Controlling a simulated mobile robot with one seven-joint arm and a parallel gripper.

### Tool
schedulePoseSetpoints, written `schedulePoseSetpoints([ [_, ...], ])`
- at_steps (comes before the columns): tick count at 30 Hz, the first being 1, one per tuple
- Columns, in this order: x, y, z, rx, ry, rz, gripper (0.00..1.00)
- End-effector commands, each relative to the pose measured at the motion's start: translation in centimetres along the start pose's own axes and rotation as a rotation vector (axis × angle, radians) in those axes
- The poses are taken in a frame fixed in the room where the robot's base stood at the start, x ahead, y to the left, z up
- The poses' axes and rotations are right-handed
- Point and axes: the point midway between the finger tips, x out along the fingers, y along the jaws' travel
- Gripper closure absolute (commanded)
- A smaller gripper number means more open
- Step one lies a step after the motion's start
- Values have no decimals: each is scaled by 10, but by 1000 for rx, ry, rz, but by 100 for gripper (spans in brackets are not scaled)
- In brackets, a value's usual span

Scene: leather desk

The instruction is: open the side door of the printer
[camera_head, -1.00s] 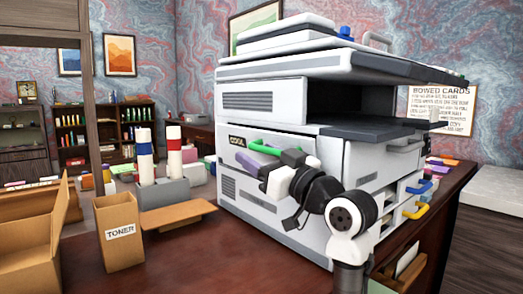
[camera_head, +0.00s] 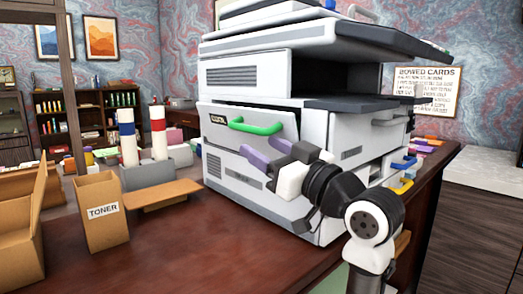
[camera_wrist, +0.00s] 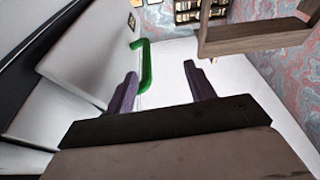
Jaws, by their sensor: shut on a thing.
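The grey-white printer (camera_head: 250,75) stands on the desk. Its side door (camera_head: 215,122), with a green handle (camera_head: 255,126), is tilted outward at the top, with a gap along its upper edge. My gripper (camera_head: 267,152) is at the door, its purple fingers just below the handle's right part. In the wrist view, the green handle (camera_wrist: 146,65) runs down along the inner side of the left finger of my gripper (camera_wrist: 161,88).
A toner box (camera_head: 102,212) and an open cardboard box (camera_head: 22,235) stand at the left. White, blue and red cylinders (camera_head: 158,135) stand in a grey holder behind. The desk in front of the printer is clear.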

Motion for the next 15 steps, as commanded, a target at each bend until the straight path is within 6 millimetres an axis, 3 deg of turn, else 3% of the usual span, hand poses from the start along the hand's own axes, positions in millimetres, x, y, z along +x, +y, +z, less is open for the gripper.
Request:
schedulePoseSetpoints([
  [1,-11,-11,-22,-40,53,-7,64],
  [15,-39,-23,-18,-30,41,-7,64],
])
